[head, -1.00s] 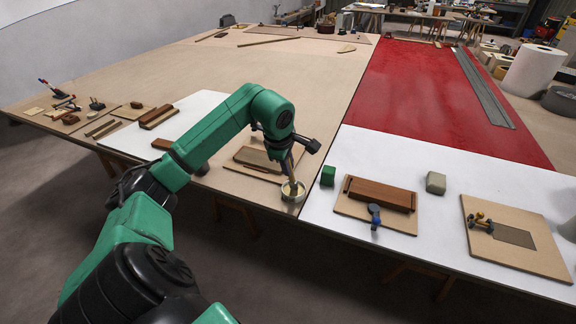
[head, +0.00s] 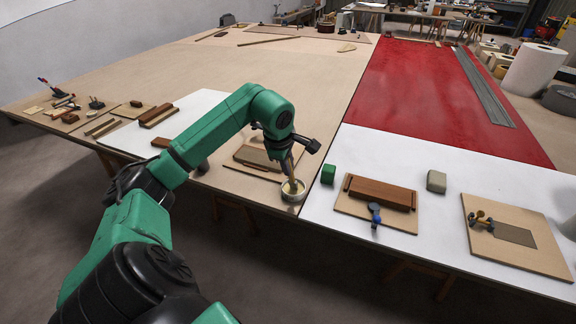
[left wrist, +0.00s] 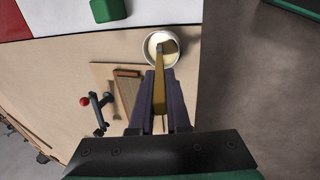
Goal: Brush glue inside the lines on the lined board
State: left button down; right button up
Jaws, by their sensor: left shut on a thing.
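My left gripper (head: 290,160) is shut on a brush and points down at the table's front edge. The brush (left wrist: 160,85) has a tan handle, and its lower end is inside a small round pot (head: 293,196) of pale glue. The pot also shows in the left wrist view (left wrist: 161,48), with the brush reaching over its rim. A board (head: 555,252) at the right carries a darker grey rectangle (head: 515,235); I cannot make out drawn lines on it. My right gripper is not in view.
Behind the pot, a thin board bears a wooden block (head: 257,158). To the right are a green block (head: 328,174), a brown block (head: 381,193) with a blue-ended clamp (head: 375,214), and a grey-green block (head: 436,181). The red surface (head: 430,100) is mostly clear.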

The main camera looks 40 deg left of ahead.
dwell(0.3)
pick_arm(q)
notch_tip(320, 180, up, 7)
jog(key=p, duration=0.6)
dwell(0.6)
